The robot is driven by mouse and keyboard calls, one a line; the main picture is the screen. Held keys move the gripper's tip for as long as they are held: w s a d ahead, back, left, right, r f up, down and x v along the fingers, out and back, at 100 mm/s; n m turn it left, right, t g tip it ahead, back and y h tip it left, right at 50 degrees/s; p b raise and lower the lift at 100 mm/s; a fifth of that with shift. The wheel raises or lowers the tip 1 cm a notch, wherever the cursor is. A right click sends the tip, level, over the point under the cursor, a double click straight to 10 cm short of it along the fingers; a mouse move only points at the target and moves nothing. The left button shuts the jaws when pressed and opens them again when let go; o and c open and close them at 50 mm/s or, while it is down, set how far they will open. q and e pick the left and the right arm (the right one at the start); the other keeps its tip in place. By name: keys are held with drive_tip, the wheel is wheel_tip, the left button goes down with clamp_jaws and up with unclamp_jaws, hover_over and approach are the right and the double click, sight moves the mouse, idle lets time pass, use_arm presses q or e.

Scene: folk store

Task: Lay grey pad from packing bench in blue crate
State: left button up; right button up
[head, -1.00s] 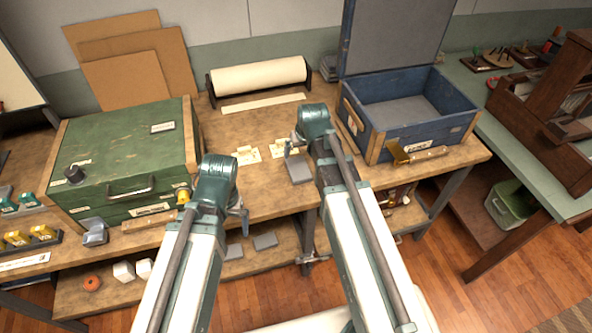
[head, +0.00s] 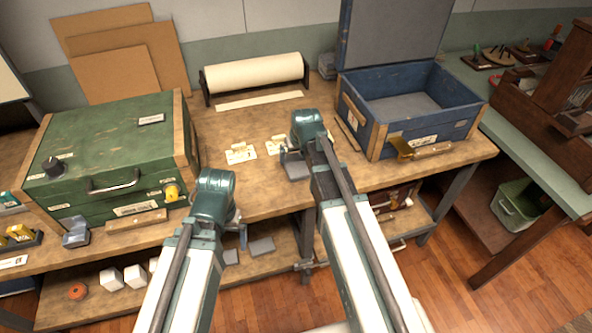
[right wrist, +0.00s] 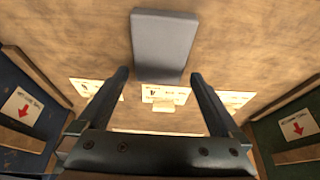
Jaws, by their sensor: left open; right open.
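The grey pad (head: 296,168) lies flat on the packing bench (head: 255,195), near its front edge. It also shows in the right wrist view (right wrist: 163,42), beyond my fingertips. My right gripper (head: 290,155) is open and empty, and it overlaps the pad's far part in the head view. In the right wrist view my right gripper's fingers (right wrist: 160,77) are spread wide, with the pad's near end between their tips. The blue crate (head: 440,132) stands at the bench's right with its lid raised. My left gripper (head: 241,228) is open, in front of the bench, partly hidden by its arm.
A green box (head: 100,150) fills the bench's left. A paper roll (head: 255,75) stands at the back. Small labelled cards (head: 240,153) lie beside the pad. More grey pads (head: 262,246) lie on the lower shelf. The crate has a brass-coloured front latch (head: 403,149).

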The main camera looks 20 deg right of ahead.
sight(295, 161)
drive_tip(key=shift+b+x, duration=1.15)
drive_tip(key=shift+x, duration=0.6)
drive_tip(key=shift+d+f, duration=0.1)
drive_tip(key=shift+f, duration=0.05)
drive_tip(key=c, duration=1)
